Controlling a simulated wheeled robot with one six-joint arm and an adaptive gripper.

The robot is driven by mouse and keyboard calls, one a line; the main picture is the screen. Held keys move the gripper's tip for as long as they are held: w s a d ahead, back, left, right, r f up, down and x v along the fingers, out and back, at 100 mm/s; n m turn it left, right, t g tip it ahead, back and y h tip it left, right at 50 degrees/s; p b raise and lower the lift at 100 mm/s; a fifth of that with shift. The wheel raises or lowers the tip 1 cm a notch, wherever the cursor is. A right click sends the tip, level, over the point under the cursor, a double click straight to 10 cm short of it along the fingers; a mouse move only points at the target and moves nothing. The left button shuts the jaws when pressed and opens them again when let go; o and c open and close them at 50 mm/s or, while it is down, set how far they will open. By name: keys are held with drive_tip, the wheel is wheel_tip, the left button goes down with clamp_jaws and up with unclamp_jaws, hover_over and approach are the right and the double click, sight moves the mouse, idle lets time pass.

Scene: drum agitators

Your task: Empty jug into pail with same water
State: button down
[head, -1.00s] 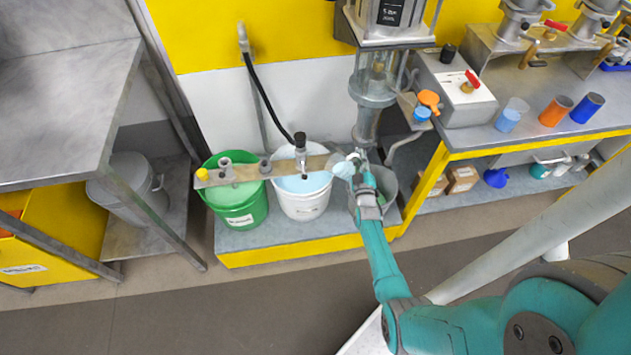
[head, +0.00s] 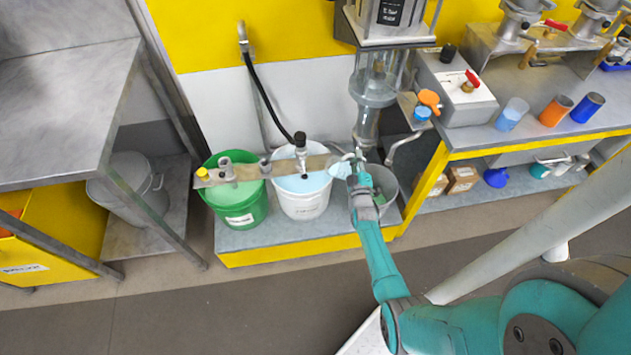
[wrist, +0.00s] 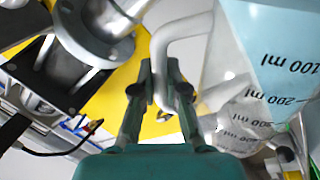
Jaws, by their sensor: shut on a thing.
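A clear jug (head: 338,172) with dark ml marks is held tilted just right of the white pail. It also shows in the wrist view (wrist: 265,70), with light blue water inside and its water line slanting across the wall. My gripper (wrist: 160,95) is shut on the jug's handle (wrist: 178,40); in the head view my gripper (head: 360,172) hides part of the jug. The white pail (head: 305,208) holds light blue water. The green pail (head: 240,212) to its left holds green liquid. A grey pail (head: 386,205) stands behind my gripper. I cannot see any water stream.
A metal bar (head: 255,172) with fittings and a tap with a black hose (head: 265,100) cross above the pails. A glass vessel (head: 375,80) hangs above my gripper. Coloured cups (head: 556,111) stand on the right bench. The floor in front is clear.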

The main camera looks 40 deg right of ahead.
sight(349, 154)
drive_tip(key=shift+w+a+r+n+t+y+p, duration=0.15)
drive_tip(key=shift+w+a+r+n+p, duration=0.25)
drive_tip(key=shift+n, duration=0.35)
drive_tip(key=shift+w+a+r+n+t+y+p, duration=0.1)
drive_tip(key=shift+w+a+r+n+t+p, duration=0.2)
drive_tip(key=shift+r+n, duration=0.4)
drive_tip(key=shift+w+a+r+n+t+y+p, duration=0.1)
drive_tip(key=shift+a+r+n+p, duration=0.1)
drive_tip(key=shift+a+r+n, duration=0.4)
idle(4.4)
drive_tip(key=shift+w+a+r+n, duration=0.25)
drive_tip(key=shift+w+a+n, duration=0.35)
drive_tip(key=shift+a+n, duration=0.2)
idle(0.7)
